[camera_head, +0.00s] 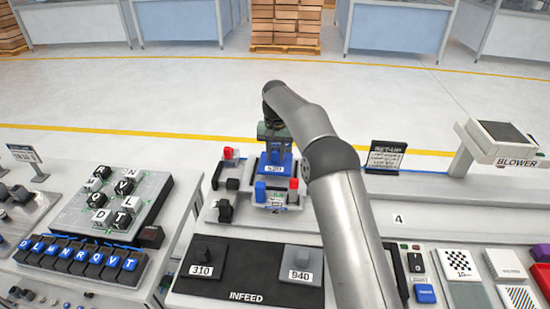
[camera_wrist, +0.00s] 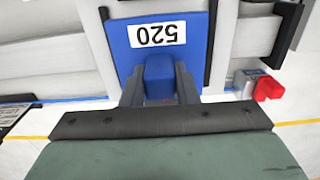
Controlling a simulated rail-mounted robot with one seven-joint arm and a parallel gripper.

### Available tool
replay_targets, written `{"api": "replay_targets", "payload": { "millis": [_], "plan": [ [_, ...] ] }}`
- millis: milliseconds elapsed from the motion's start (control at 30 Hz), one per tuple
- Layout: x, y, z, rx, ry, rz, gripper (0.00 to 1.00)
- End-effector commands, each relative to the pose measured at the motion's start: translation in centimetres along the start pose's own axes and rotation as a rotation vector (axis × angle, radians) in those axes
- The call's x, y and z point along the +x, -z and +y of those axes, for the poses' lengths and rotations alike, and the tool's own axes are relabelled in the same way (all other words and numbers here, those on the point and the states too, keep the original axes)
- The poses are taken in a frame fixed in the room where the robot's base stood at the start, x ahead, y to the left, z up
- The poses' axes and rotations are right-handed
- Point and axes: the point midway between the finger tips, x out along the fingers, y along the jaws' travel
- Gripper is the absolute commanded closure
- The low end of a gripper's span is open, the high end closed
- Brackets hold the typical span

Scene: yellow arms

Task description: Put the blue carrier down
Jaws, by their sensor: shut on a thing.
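The blue carrier (camera_head: 268,174) has a white label reading 520. In the wrist view the blue carrier (camera_wrist: 192,52) is a flat blue plate with a raised block, and the label appears upside down. My gripper (camera_wrist: 159,88) is shut on that block, with one dark finger on each side. In the head view my gripper (camera_head: 275,148) is at the carrier's upper part, over the back of the middle workbench. The carrier's underside is hidden, so I cannot tell whether it touches the surface below.
A fixture (camera_head: 277,210) with blue and red parts stands just in front of the carrier. Grey carriers 310 (camera_head: 202,261) and 940 (camera_head: 300,264) sit on the black INFEED mat (camera_head: 248,285). A SET-UP sign (camera_head: 385,157) and a BLOWER unit (camera_head: 505,145) stand to the right.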

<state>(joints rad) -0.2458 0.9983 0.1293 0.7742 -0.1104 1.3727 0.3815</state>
Motion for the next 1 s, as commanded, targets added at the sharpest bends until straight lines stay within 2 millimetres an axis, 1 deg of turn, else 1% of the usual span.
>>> {"api": "replay_targets", "payload": {
  "millis": [67, 200, 267, 533, 667, 700, 733, 767, 1000],
  "plan": [
    [0.7, 0.5, -0.3, 0.000, 0.000, -0.002, 1.00],
    [2.9, 0.4, -0.2, 0.001, -0.002, -0.005, 1.00],
    [3.4, 0.4, -0.2, 0.001, -0.001, -0.002, 1.00],
    [3.7, 0.4, -0.2, 0.001, -0.001, -0.001, 1.00],
    [4.2, 0.4, -0.2, 0.001, -0.001, -0.002, 1.00],
    [4.1, 0.4, -0.2, 0.001, -0.001, -0.002, 0.62],
    [4.1, 0.4, -0.2, 0.001, -0.001, -0.002, 0.53],
    [4.1, 0.4, -0.2, 0.001, -0.001, -0.002, 0.51],
    [4.0, 0.4, -0.2, 0.001, -0.001, -0.002, 0.51]
  ]
}}
